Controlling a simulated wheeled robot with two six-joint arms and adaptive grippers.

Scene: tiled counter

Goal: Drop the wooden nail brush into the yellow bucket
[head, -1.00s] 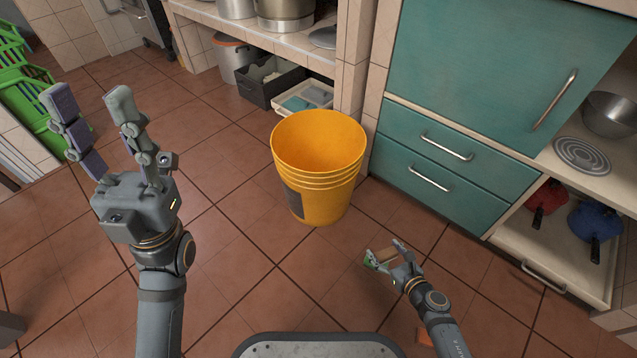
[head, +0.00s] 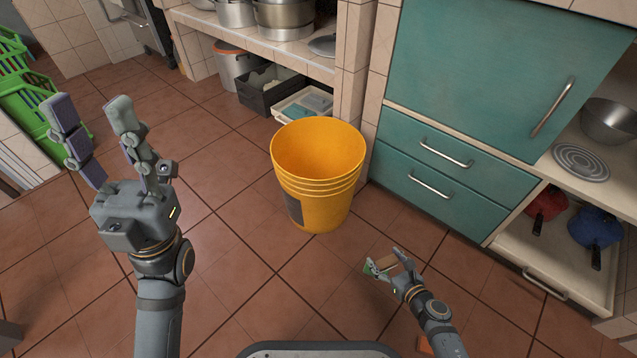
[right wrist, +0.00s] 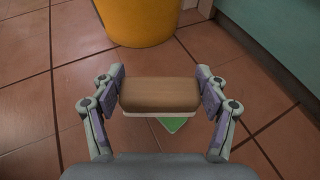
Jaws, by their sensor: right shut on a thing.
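The yellow bucket (head: 322,190) stands upright on the floor in the middle of the head view, and its lower part shows at the top of the right wrist view (right wrist: 140,20). My right gripper (head: 386,262) is shut on the wooden nail brush (right wrist: 160,94), with a finger pad at each end of its brown block. The brush also shows small in the head view (head: 387,263), in front of the bucket and a little right of it, apart from it. My left gripper (head: 92,120) is open and empty, raised at the left.
A green item (right wrist: 173,124) shows below the brush. Teal drawers (head: 445,165) stand close to the bucket's right. An open lower shelf (head: 560,245) with red and blue pans is at the right. A green crate (head: 40,110) is far left. The floor left of the bucket is clear.

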